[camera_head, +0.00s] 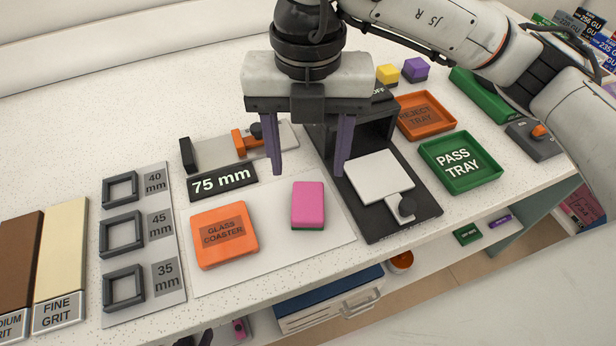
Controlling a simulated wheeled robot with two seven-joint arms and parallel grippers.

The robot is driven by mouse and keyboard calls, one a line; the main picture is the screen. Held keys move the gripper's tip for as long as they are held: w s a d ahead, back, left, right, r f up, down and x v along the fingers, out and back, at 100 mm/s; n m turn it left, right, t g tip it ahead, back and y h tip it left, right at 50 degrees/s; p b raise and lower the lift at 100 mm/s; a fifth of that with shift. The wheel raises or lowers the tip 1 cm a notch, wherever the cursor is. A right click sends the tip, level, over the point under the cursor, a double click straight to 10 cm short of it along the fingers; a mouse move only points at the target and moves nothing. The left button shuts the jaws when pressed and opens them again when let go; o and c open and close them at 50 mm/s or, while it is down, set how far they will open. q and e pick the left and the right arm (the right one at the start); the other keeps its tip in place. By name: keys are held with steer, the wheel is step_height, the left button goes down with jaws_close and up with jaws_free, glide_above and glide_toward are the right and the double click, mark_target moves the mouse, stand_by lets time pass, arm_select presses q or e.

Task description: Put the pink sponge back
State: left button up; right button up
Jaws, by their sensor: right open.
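The pink sponge (308,203), with a green underside, lies on a white mat (270,262) on the speckled counter. An orange glass coaster (224,235) lies left of it on the same mat. My right gripper (309,173) reaches in from the upper right with its two purple fingers pointing down. It is open and empty, and in the picture its fingertips are just above the sponge, apart from it. Its exact height over the counter is hard to judge. My left gripper is not in view.
A dark kiln (362,135) with a white plate (379,177) stands right of the sponge. The green pass tray (487,181) and orange reject tray (449,119) are further right. A 75 mm gauge (208,155), square frames (121,233) and grit blocks (62,250) are to the left.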

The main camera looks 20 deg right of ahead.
steer(key=shift+r, duration=2.15)
